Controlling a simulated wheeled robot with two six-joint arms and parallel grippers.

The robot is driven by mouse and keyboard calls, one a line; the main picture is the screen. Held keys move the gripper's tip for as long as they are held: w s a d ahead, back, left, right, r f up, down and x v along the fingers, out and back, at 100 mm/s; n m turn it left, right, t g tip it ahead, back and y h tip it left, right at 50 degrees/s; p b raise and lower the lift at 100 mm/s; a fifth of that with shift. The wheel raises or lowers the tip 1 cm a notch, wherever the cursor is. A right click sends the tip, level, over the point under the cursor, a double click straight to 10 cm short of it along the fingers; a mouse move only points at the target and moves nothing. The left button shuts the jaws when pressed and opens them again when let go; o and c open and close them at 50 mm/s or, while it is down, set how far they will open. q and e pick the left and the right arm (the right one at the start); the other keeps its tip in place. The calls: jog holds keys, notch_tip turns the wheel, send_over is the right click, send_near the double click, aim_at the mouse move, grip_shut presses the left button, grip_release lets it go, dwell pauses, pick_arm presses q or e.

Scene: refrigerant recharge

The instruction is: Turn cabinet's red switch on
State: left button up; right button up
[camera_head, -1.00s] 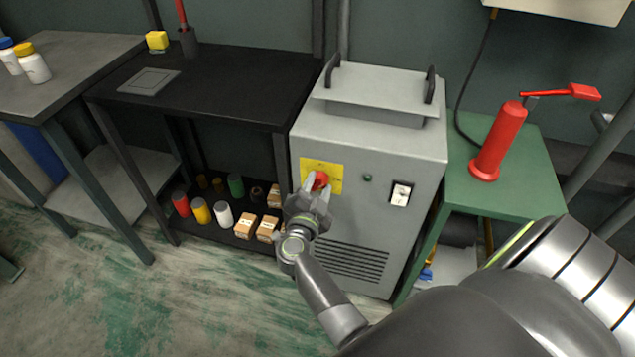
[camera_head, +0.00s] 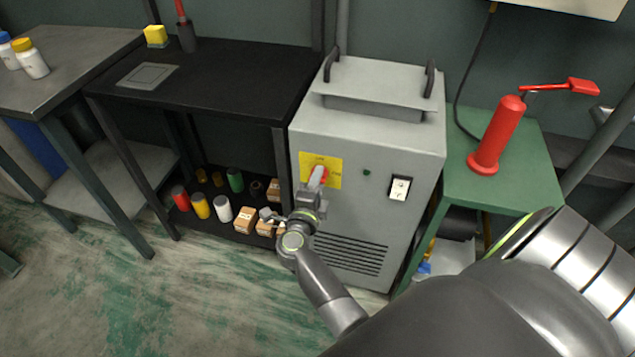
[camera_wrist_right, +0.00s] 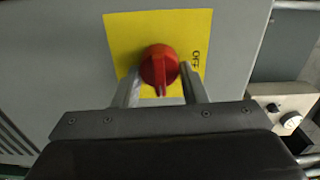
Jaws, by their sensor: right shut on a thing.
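The grey cabinet (camera_head: 368,130) stands in the middle of the head view. Its red switch (camera_head: 322,173) is a round knob on a yellow plate (camera_head: 335,180) on the front face. My right gripper (camera_head: 316,182) is at the knob and partly hides it. In the right wrist view the red switch (camera_wrist_right: 158,66) shows between the two fingers of my right gripper (camera_wrist_right: 161,88), which is shut on it. An "OFF" label (camera_wrist_right: 195,58) shows on the plate, to the right of the knob. My left gripper is not in view.
A black shelf table (camera_head: 225,75) stands to the left, with cans and small boxes low down. A green table (camera_head: 520,190) with a red pump-like tool (camera_head: 497,135) stands to the right. The cabinet front also has a white rocker switch (camera_head: 399,188) and a vent.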

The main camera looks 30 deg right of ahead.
jog(key=shift+m, duration=0.3)
dwell(0.4)
jog(key=o, duration=0.9)
jog(key=shift+o, duration=0.2)
jog(key=shift+a, duration=0.1)
